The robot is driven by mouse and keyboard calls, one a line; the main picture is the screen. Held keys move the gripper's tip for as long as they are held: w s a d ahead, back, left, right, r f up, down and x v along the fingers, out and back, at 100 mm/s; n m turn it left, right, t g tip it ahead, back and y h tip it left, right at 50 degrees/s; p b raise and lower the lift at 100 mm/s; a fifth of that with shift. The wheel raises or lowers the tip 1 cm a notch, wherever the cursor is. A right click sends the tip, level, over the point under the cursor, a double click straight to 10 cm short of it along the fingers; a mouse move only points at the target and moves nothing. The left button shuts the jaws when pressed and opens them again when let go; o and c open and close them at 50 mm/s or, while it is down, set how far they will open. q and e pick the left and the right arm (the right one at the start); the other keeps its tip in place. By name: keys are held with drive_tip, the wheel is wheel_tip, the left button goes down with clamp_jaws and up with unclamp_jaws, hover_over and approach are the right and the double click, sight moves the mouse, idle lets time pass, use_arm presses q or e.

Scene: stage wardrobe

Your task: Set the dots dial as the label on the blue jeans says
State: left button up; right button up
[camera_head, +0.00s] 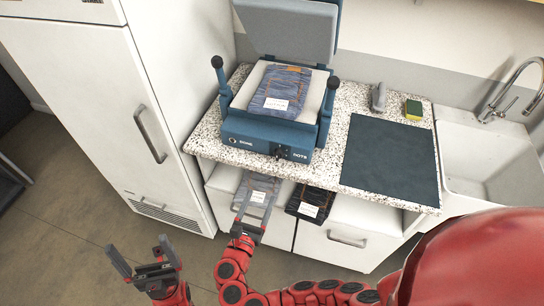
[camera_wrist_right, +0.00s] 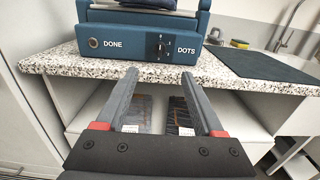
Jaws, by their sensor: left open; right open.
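The blue press (camera_head: 265,135) stands on the speckled counter with its lid raised. Folded blue jeans (camera_head: 288,82) with a white label (camera_head: 276,104) lie on its pad; the label's print is too small to read. The dots dial (camera_head: 283,152) is on the press front, beside the word DOTS; in the right wrist view the dial (camera_wrist_right: 163,48) shows a dark slot-like plate, its setting unclear. My right gripper (camera_head: 254,208) is open and empty, in front of and below the dial; its fingers (camera_wrist_right: 158,73) point toward the press. My left gripper (camera_head: 140,248) is open and empty at lower left.
A DONE button (camera_wrist_right: 93,42) sits left of the dial. Two more folded, labelled jeans (camera_head: 262,182) (camera_head: 315,195) lie on the shelf below the counter (camera_head: 205,135). A dark mat (camera_head: 390,160), a sponge (camera_head: 413,109) and a sink (camera_head: 480,150) are to the right. A white fridge (camera_head: 110,80) stands left.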

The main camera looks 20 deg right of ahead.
sight(277, 157)
drive_tip(key=p+x, duration=0.4)
drive_tip(key=x, duration=1.1)
drive_tip(key=shift+w+d, duration=0.15)
drive_tip(key=shift+d, duration=0.1)
drive_tip(key=shift+x, duration=0.85)
drive_tip(key=shift+c, duration=0.2)
drive_tip(key=shift+f, duration=0.1)
clamp_jaws()
